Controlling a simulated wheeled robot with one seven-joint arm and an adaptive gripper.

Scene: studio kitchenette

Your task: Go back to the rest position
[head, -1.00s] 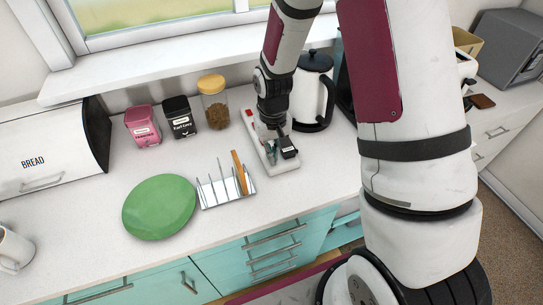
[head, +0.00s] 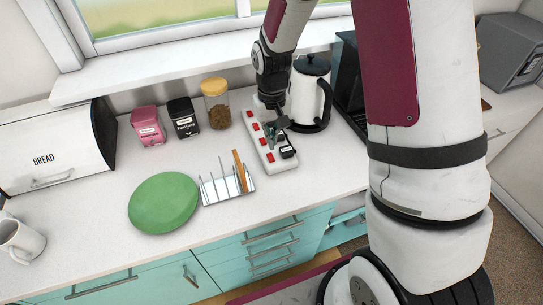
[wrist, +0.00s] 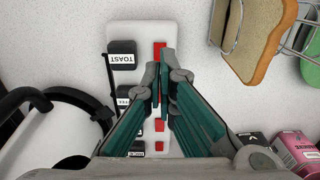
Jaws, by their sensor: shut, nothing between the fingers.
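My gripper (head: 277,127) hangs over the white power strip (head: 283,162) on the counter, to the left of the kettle. In the wrist view its fingers (wrist: 160,80) are together with nothing between them, and they cover part of the strip (wrist: 142,32). The strip has red switches and black plugs. One plug (wrist: 121,56) is labelled TOAST; other labels are partly hidden by the left finger. The fingers appear above the strip; the exact gap cannot be told.
A white kettle (head: 304,97) stands close to the right of my gripper. A toast rack (head: 219,190) holding toast and a green plate (head: 163,204) lie to the left. Pink (head: 147,128) and black (head: 183,118) tins and a jar (head: 216,111) stand behind. Counter in front is clear.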

